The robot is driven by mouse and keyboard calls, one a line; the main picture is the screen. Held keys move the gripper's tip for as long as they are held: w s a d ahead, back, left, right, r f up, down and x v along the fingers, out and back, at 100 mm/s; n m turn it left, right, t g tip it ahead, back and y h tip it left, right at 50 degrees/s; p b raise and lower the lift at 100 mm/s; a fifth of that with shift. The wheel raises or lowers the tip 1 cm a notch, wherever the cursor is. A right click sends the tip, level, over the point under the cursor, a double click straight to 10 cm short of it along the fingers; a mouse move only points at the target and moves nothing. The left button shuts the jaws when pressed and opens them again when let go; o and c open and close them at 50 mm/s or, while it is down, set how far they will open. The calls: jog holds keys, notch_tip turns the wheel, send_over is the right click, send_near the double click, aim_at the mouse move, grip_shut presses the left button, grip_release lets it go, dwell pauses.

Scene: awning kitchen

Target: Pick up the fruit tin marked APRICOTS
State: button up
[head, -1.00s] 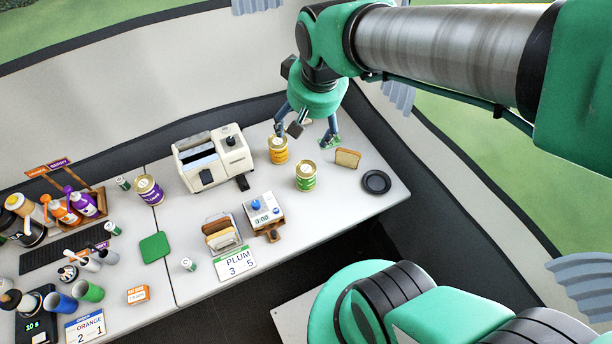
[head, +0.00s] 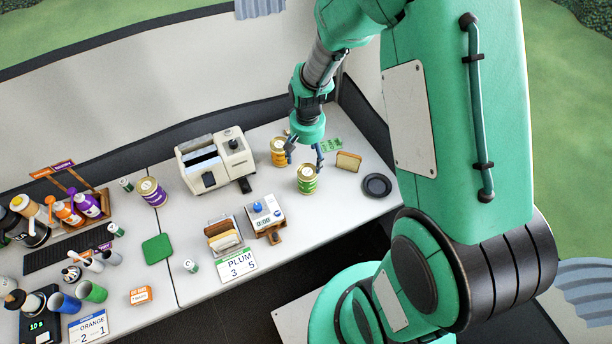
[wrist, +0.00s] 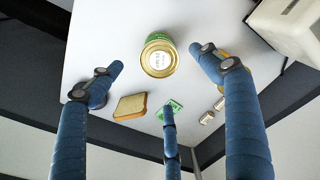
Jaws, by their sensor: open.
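Two gold-lidded tins stand close together on the table's right part. One has an orange label (head: 278,151); the other has a green label (head: 308,184). I cannot read APRICOTS on either. My gripper (head: 304,162) is open and empty, pointing down, with its fingers spread above and behind the green-labelled tin. In the wrist view the green-labelled tin (wrist: 159,58) shows its lid between the finger tips, apart from them. The orange-labelled tin is mostly hidden there behind the right finger. A third tin, purple-labelled (head: 153,193), stands further left.
A white toaster (head: 215,163) stands left of the orange-labelled tin. A bread slice (head: 348,161) and a black dish (head: 377,185) lie to the right. A scale (head: 265,214) and a toast rack (head: 222,236) are in front. A green card (head: 331,145) lies behind.

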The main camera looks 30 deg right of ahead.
aim_at(307, 171)
jog(key=shift+d+f, duration=0.2)
jog(key=shift+f, duration=0.9)
jog(key=shift+f+b, duration=0.75)
jog(key=shift+f, duration=3.55)
jog(key=shift+w+f+b, duration=0.1)
jog(key=shift+f+b, duration=0.65)
jog(key=shift+f, duration=1.85)
jog(key=c, duration=1.7)
